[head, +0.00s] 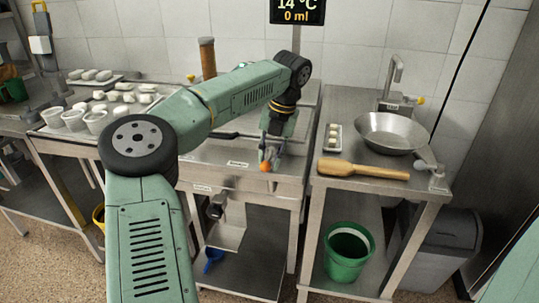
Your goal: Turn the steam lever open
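My arm reaches over the steel unit (215,152) in the middle of the head view. My gripper (266,160) points down at the unit's front edge. A small orange knob (265,168) shows right at the fingertips. It may be the end of the steam lever, but its shaft is not clear and the gripper hides the area around it. I cannot tell whether the fingers touch the knob or are closed around it. A small label (238,163) is on the unit's front, left of the gripper.
A display (297,11) reads 14 °C and 0 ml. White cups (96,122) stand at left. A green bucket (348,252) is below.

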